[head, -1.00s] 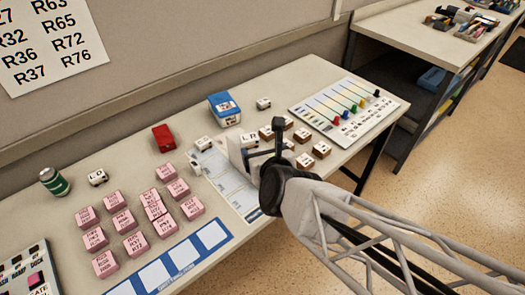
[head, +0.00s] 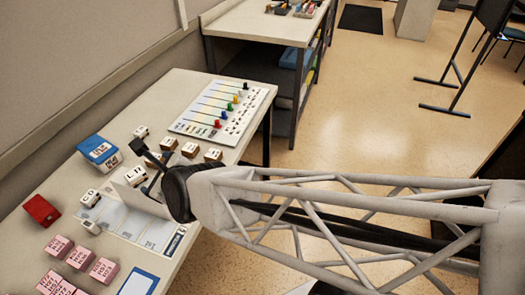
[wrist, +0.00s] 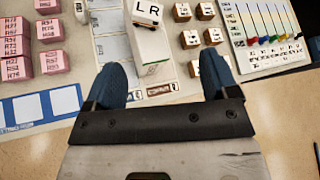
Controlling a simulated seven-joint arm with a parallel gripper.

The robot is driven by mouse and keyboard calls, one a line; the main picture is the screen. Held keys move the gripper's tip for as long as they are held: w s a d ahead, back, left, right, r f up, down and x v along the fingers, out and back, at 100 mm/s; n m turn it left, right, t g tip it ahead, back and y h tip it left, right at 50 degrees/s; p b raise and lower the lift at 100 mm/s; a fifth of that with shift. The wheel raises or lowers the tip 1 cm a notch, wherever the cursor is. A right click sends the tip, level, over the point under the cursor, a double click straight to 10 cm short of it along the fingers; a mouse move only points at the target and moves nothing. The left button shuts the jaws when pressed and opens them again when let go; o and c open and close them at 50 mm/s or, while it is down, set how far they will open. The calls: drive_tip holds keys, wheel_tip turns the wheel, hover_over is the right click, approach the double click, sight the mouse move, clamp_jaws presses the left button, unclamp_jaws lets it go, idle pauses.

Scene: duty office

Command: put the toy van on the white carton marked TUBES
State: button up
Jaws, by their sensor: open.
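A white toy van with LR on its roof (head: 135,175) is by my gripper; it also shows at the top of the wrist view (wrist: 147,12). A plain white block, apparently the carton (wrist: 152,52), is directly below the van in the wrist view. I cannot tell whether the van rests on it or stands behind it, and no TUBES marking is readable. My gripper (wrist: 163,84) is open, its two blue fingers wide apart with nothing clamped between them. In the head view my gripper (head: 150,167) partly hides the carton and van.
Other small white vans (head: 141,131) stand nearby. Brown-sided blocks (head: 190,150) stand behind my gripper, pink blocks (head: 80,257) at front left. A blue box (head: 100,152), a red item (head: 41,211) and a board with coloured pegs (head: 222,112) share the table.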

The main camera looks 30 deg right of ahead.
drive_tip(key=s+d+r+n+g+h, duration=0.1)
drive_tip(key=s+d+r+n+g, duration=0.1)
drive_tip(key=d+n, duration=0.4)
drive_tip(key=s+d+r+n+g+h, duration=0.2)
drive_tip(key=s+d+n, duration=0.3)
drive_tip(key=n, duration=0.6)
drive_tip(key=s+d+r+n+g+h, duration=0.2)
drive_tip(key=s+d+r+n+g, duration=0.2)
drive_tip(key=d+n, duration=0.4)
drive_tip(key=shift+s+d+r+n+g, duration=0.15)
drive_tip(key=shift+d+r+n+g, duration=0.15)
drive_tip(key=shift+n, duration=0.2)
